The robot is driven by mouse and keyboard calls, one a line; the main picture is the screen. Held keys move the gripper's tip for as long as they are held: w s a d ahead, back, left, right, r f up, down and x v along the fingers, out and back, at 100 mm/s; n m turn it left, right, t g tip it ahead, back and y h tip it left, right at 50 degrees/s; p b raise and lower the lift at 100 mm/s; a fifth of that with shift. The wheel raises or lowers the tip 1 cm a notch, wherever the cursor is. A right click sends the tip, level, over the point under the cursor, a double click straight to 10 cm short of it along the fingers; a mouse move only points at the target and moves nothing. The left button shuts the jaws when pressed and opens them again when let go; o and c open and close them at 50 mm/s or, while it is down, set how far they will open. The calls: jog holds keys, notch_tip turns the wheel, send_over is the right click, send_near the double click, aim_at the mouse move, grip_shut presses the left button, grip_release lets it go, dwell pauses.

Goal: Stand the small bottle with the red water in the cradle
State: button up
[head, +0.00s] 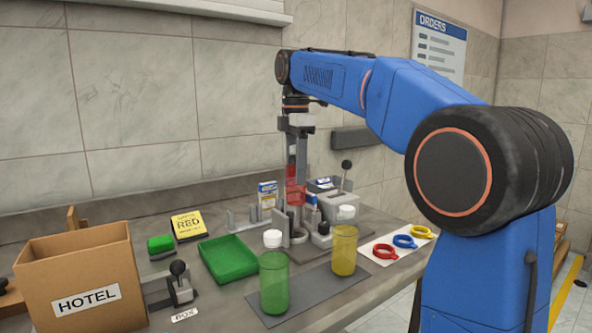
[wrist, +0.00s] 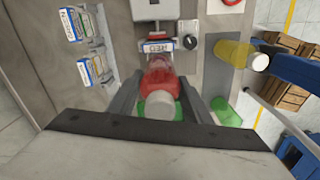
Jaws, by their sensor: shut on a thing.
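My gripper (head: 296,190) points down over the back of the bench, shut on the small bottle with red water (head: 295,192). The bottle is upright and its lower part shows red between the fingers. In the wrist view the red body (wrist: 158,75) and white cap (wrist: 161,105) sit between the two grey fingers. A grey upright bracket (head: 281,228), which looks like the cradle, stands just below the gripper. The fingers and bottle hide part of it, and I cannot tell whether the bottle touches it.
A green bottle (head: 274,285) and a yellow bottle (head: 343,252) stand on a dark mat in front. Colored rings (head: 405,241) lie right. A lever (head: 346,172) rises behind.

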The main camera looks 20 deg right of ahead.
aim_at(296, 203)
jog(key=shift+f, duration=0.2)
jog(key=shift+f, duration=1.2)
jog(key=shift+f, duration=2.35)
jog(key=shift+f, duration=0.2)
jog(key=shift+f, duration=0.75)
jog(key=o, duration=1.3)
